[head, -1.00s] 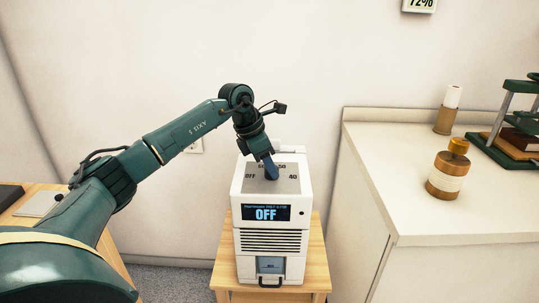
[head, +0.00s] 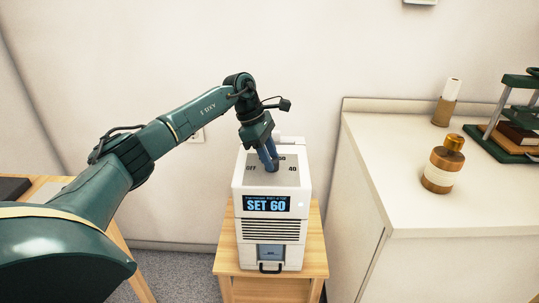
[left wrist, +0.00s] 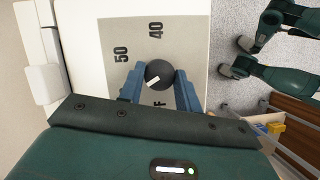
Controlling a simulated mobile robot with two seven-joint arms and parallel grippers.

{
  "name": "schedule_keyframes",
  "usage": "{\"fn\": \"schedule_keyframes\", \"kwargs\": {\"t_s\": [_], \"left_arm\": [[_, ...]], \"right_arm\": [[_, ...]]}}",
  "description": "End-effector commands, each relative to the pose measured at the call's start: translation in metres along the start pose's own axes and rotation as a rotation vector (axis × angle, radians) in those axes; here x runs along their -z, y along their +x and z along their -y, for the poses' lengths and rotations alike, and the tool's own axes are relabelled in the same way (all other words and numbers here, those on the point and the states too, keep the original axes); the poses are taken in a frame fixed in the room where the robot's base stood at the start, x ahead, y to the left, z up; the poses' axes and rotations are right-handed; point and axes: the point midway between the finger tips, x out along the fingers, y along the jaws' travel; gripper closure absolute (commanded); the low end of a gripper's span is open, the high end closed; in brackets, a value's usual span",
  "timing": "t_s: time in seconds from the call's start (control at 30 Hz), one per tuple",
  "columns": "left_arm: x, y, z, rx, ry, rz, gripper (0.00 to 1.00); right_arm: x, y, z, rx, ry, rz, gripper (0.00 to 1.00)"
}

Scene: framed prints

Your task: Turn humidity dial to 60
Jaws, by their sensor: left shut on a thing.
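The white humidifier (head: 237,205) stands on a small wooden stand, with its front display (head: 267,204) reading "SET 60". Its grey top plate carries the marks OFF and 40 in the head view, with another mark partly covered by my gripper. My left gripper (head: 270,165) points down onto this plate. In the left wrist view the round black dial (left wrist: 159,74), with a white pointer mark, sits between the blue fingers of my left gripper (left wrist: 160,88), which are shut on it. The marks 50 and 40 show beyond the dial; other marks are hidden. My right gripper is not in the head view.
The wooden stand (head: 225,262) is close under the humidifier. To the right, a white counter (head: 400,190) holds a brown and white bottle (head: 442,165), a cork-based cylinder (head: 445,103) and a green press with books. A wall is close behind.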

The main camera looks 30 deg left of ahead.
Motion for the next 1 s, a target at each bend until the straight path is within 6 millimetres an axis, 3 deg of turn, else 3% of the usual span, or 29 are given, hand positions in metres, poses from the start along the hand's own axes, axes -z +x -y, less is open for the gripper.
{"fn": "schedule_keyframes", "kwargs": {"t_s": [0.37,0.4,0.63,0.87,1.0], "left_arm": [[-0.001,0.000,0.000,0.000,0.003,0.000,0.89],[-0.001,0.000,0.000,0.000,0.003,0.000,0.63],[0.000,0.000,0.000,0.000,0.002,0.000,0.44],[0.000,-0.001,0.000,0.000,0.002,0.000,0.44],[-0.001,-0.011,-0.001,-0.002,0.002,0.000,0.44]], "right_arm": [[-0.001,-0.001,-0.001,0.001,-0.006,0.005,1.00],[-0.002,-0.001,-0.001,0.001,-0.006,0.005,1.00],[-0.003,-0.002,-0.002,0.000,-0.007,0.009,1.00],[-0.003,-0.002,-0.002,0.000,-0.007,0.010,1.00],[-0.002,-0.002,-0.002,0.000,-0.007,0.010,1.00]]}}
